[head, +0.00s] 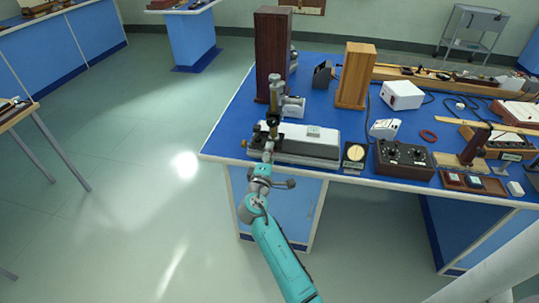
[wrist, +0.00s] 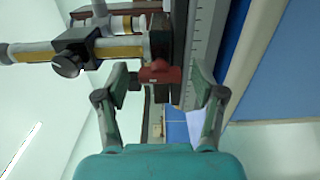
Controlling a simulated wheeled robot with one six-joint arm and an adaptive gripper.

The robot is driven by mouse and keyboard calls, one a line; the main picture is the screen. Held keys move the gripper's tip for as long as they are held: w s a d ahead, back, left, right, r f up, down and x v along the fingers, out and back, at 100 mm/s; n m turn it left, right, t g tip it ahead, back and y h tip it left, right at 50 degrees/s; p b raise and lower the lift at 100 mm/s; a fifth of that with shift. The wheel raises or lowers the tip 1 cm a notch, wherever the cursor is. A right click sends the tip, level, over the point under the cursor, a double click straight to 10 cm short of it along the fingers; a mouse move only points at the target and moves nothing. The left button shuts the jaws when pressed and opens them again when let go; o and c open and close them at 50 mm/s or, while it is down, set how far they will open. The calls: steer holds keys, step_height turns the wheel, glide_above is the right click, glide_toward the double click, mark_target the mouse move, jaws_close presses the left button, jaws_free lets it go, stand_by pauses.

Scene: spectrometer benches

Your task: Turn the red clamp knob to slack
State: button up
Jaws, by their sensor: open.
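The red clamp knob (wrist: 160,73) shows in the wrist view, on a dark block beside a long graduated scale (wrist: 203,45). My gripper (wrist: 161,80) is open, with one finger on each side of the knob and visible gaps between them. I cannot tell how deep the fingertips reach beside it. In the head view my gripper (head: 267,151) is at the front left of the instrument with the upright brass tube (head: 275,92) and pale base (head: 312,148). The red knob is hidden there behind my gripper and arm.
A black knob (wrist: 68,65) and horizontal tube lie left of my fingers in the wrist view. A tall dark wooden box (head: 272,50) stands behind the instrument. A round-dial meter (head: 355,153) is to its right. Open floor lies left of the blue bench (head: 228,118).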

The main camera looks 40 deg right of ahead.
steer(key=v, duration=1.1)
steer(key=shift+s+a, duration=0.25)
steer(key=shift+f, duration=0.15)
steer(key=s+a+f+n+t+y, duration=0.1)
steer(key=s+a+f+y, duration=0.2)
steer(key=s+f, duration=0.2)
steer(key=s+a+f+t+y, duration=0.1)
steer(key=s+a+f+y, duration=0.2)
steer(key=s+f, duration=0.3)
steer(key=s+a+f+m+y, duration=0.1)
steer(key=s+a+y, duration=0.25)
steer(key=s, duration=0.45)
steer(key=s+a+m+y, duration=0.15)
steer(key=s+a, duration=0.25)
steer(key=s, duration=0.4)
steer(key=s+a+r+m+t+y, duration=0.1)
steer(key=s+a+r+m+y, duration=0.2)
steer(key=s+r, duration=1)
steer(key=s+m, duration=0.2)
steer(key=m, duration=0.1)
steer(key=shift+a+t, duration=0.15)
steer(key=shift+t, duration=0.25)
